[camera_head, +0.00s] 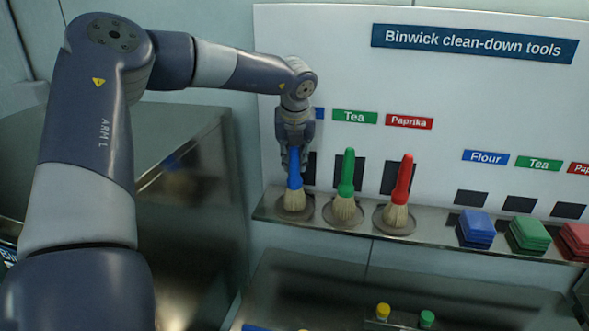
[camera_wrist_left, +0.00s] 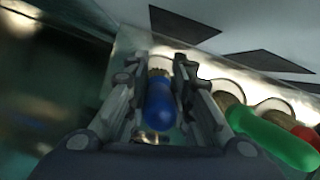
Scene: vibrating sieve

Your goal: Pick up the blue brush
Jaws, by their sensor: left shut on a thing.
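The blue brush (camera_head: 293,184) stands upright, bristles down, over the leftmost round holder on the shelf. My left gripper (camera_head: 292,158) comes down from above and is shut on its blue handle. In the left wrist view the blue handle (camera_wrist_left: 159,105) sits between the two fingers of the gripper (camera_wrist_left: 160,80). I cannot tell whether the bristles touch the holder. My right gripper is not in view.
A green brush (camera_head: 346,175) and a red brush (camera_head: 402,182) stand close by on the right. Blue, green and red pads (camera_head: 476,228) lie further along the shelf (camera_head: 430,243). A white labelled board (camera_head: 330,60) rises behind. A metal cabinet (camera_head: 200,150) stands left.

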